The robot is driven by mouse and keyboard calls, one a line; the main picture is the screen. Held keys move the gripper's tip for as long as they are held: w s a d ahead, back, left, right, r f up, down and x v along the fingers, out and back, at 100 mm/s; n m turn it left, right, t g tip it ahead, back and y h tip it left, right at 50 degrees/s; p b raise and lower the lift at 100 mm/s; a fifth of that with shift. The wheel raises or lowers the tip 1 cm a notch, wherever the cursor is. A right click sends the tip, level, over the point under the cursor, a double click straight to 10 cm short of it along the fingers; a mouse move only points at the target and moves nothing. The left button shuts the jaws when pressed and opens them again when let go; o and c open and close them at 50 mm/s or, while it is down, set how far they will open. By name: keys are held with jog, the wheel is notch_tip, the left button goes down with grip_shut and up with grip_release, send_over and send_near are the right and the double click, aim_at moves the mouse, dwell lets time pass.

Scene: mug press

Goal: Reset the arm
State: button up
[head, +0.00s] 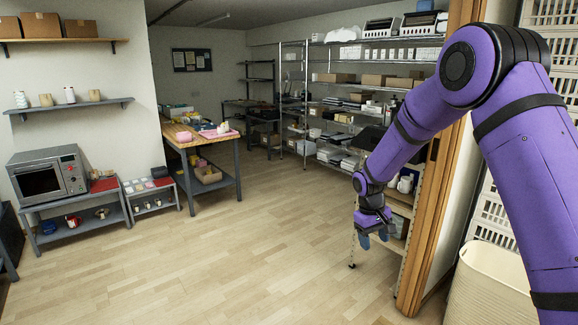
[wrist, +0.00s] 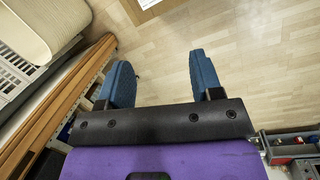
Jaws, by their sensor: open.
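My gripper (head: 375,238) hangs at the end of my purple arm, on the right side of the head view. It is in front of the shelving by the wooden door edge, above the floor. In the wrist view my gripper (wrist: 162,80) shows two blue fingers spread wide apart. Only wooden floor shows between them, and they hold nothing.
A wooden post (head: 440,190) stands close to the right of my gripper, with a cream basket (head: 492,290) beyond it. A microwave (head: 47,176) sits on a low bench at the left. A workbench (head: 205,140) stands further back. The middle floor (head: 235,255) is clear.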

jog(key=s+d+r+m+t+y, duration=0.1)
jog(key=s+d+r+t, duration=0.1)
jog(key=s+r, duration=0.8)
jog(key=s+d+r+m+t, duration=0.15)
jog(key=s+r, duration=0.35)
jog(key=r, duration=0.8)
jog(key=s+d+r+t, duration=0.1)
jog(key=s+r, duration=0.1)
jog(key=s, duration=1)
jog(key=s+d+r+m+t+y, duration=0.1)
jog(key=s+r, duration=0.2)
jog(key=s, duration=0.9)
jog(key=shift+d+r+t, duration=0.2)
jog(key=shift+r+t, duration=0.15)
jog(key=shift+m, duration=0.25)
